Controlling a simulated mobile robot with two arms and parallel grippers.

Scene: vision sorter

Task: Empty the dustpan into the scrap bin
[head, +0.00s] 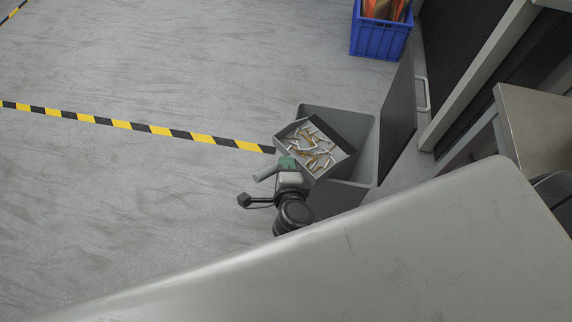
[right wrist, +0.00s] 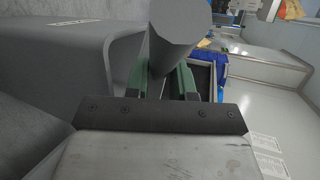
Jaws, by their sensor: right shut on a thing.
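The grey dustpan (head: 342,165) is over the open top of the grey scrap bin (head: 338,198) in the head view. Many silver and brown metal scraps (head: 312,148) lie in the pan. My right gripper (head: 286,163), with green fingers, is at the pan's near left side, shut on its handle (head: 265,173). In the right wrist view the grey handle (right wrist: 178,35) is between the green fingers. The bin's floor is hidden by the pan. My left gripper is not in view.
A dark upright panel (head: 398,115) stands at the bin's right side. A blue crate (head: 380,40) holding orange things is at the back. A large grey surface (head: 300,260) fills the foreground. Open floor with yellow-black tape (head: 160,130) lies to the left.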

